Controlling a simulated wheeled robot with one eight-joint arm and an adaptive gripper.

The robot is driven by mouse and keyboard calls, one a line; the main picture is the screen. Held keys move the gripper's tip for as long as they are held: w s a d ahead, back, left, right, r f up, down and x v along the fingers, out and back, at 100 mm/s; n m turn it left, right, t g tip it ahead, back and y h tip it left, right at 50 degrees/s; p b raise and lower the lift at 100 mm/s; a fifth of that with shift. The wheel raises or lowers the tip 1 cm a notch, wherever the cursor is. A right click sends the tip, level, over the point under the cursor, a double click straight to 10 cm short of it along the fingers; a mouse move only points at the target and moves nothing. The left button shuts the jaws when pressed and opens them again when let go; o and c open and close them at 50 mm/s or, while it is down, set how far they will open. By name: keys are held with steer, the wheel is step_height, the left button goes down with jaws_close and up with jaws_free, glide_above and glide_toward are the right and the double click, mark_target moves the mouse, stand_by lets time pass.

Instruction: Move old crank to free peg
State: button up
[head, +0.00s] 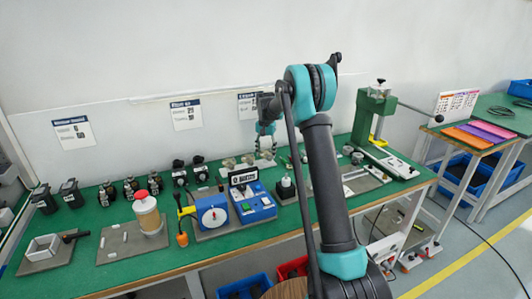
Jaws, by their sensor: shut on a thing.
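My gripper (264,152) is small in the head view and points down over the back middle of the green bench. It is shut on a small part, too small to identify for certain as the old crank. A pale board (238,171) with several small grey round pieces lies right under and beside the gripper. I cannot tell which of its pegs is free, or whether the held part touches the board.
A red-topped jar (147,212) is to the left. A green press (372,117) stands to the right. Several black parts line the back left.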

mark_target(266, 153)
steer(key=o, duration=1.3)
step_height(266, 153, up, 12)
steer(key=shift+f, duration=0.1)
